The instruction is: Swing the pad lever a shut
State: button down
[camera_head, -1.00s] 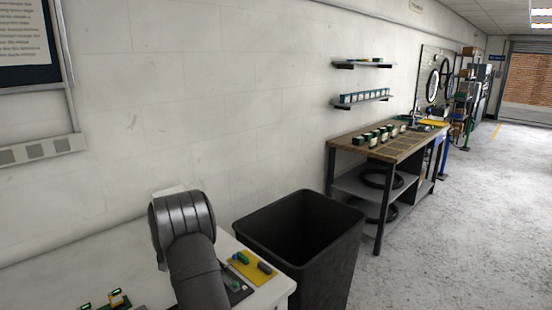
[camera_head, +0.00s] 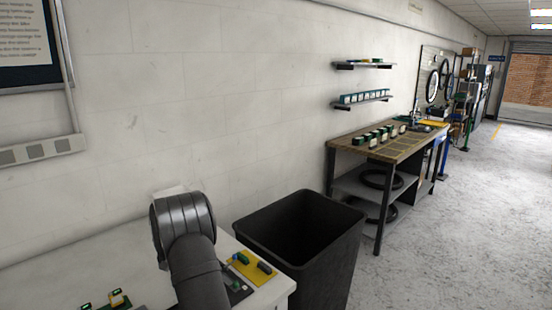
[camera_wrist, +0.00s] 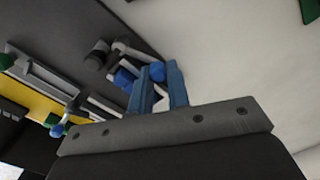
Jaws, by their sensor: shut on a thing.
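In the wrist view, the pad lever (camera_wrist: 135,50) is a grey arm running from a dark round pivot (camera_wrist: 97,56) toward my fingertips. My gripper (camera_wrist: 158,72) has two blue fingers, shut on a blue knob at the lever's end. A second blue knob (camera_wrist: 125,76) sits just left of the fingers, on another grey bar. Which lever carries the letter a cannot be read. In the head view, my arm hides most of the gripper and levers. A dark plate (camera_head: 238,291) shows at the arm's right.
A yellow plate (camera_head: 251,269) with green and blue pieces lies beside the dark plate on the white table (camera_head: 90,262). A black bin (camera_head: 305,235) stands against the table's right end. More small green-lit parts (camera_head: 117,299) are at the front left.

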jog(key=shift+w+d+r, duration=0.25)
jog(key=shift+w+d, duration=0.35)
jog(key=shift+w, duration=0.25)
jog(key=c, duration=1.5)
grip_release()
jog(key=shift+c, duration=0.2)
jog(key=shift+w+a+r, duration=0.1)
jog(key=shift+w+r, duration=0.05)
jog(key=shift+r, duration=0.4)
jog(key=shift+o, duration=0.3)
jog(key=r, duration=0.2)
jog(key=shift+d+r, duration=0.25)
jog(key=shift+r, duration=0.15)
jog(key=shift+a+r, duration=0.25)
jog(key=shift+r, duration=0.3)
jog(key=shift+s+r, duration=0.25)
jog(key=shift+r, duration=0.85)
jog(key=shift+f, duration=0.1)
